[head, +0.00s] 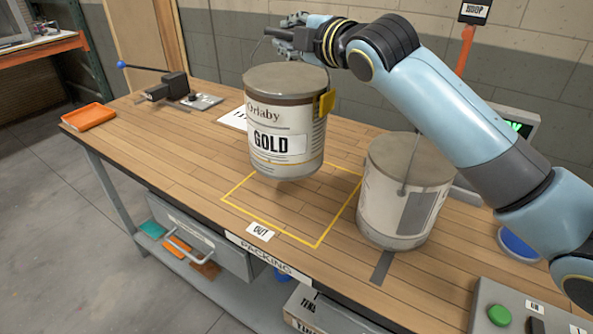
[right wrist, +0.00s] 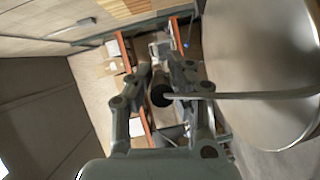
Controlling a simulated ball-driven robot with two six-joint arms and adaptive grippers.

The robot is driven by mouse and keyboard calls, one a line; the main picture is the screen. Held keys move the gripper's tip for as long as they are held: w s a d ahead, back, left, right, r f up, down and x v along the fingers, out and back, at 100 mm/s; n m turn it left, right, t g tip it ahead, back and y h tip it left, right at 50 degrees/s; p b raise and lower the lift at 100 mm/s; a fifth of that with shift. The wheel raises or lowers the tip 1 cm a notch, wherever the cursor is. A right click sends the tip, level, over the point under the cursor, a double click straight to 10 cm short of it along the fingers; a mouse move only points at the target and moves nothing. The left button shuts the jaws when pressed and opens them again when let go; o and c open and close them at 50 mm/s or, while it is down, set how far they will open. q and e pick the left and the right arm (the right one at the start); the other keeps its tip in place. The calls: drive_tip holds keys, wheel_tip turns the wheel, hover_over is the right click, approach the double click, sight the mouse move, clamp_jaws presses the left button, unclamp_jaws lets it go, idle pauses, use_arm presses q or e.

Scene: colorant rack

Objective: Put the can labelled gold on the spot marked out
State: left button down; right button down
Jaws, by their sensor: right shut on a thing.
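The gold can (head: 284,125), a metal can with a GOLD label, hangs upright above the table in the head view. My right gripper (head: 270,32) is shut on its wire handle, above the lid. In the right wrist view the gripper (right wrist: 160,90) closes on the dark grip of the handle, with the can's lid (right wrist: 265,70) at the right. The can hangs over the back part of this outline. My left gripper is not in view.
A second can (head: 405,195) stands just right of the outline, its label turned away. An orange tray (head: 89,117) and a dark clamp-like device (head: 167,87) are at the left. A panel with a green button (head: 499,315) is at the front right.

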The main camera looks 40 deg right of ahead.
sight(300, 72)
drive_tip(key=shift+d+f, duration=0.1)
drive_tip(key=shift+f, duration=0.45)
drive_tip(key=shift+w+d, duration=0.2)
drive_tip(key=shift+d, duration=0.05)
drive_tip(key=shift+w+d+f+p, duration=0.2)
drive_tip(key=shift+d+f+p, duration=0.15)
drive_tip(key=shift+d, duration=0.2)
drive_tip(key=shift+w+d+f+p, duration=0.15)
drive_tip(key=shift+d+f+p, duration=0.15)
drive_tip(key=shift+d, duration=0.25)
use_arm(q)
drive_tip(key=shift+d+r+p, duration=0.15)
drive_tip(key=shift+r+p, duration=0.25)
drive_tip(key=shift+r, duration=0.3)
use_arm(e)
wheel_tip(300, 72, down, 8)
drive_tip(key=shift+f, duration=0.25)
drive_tip(key=shift+a+f, duration=0.1)
drive_tip(key=c, duration=1.2)
unclamp_jaws()
drive_tip(key=shift+f, duration=0.1)
drive_tip(key=shift+c, duration=0.2)
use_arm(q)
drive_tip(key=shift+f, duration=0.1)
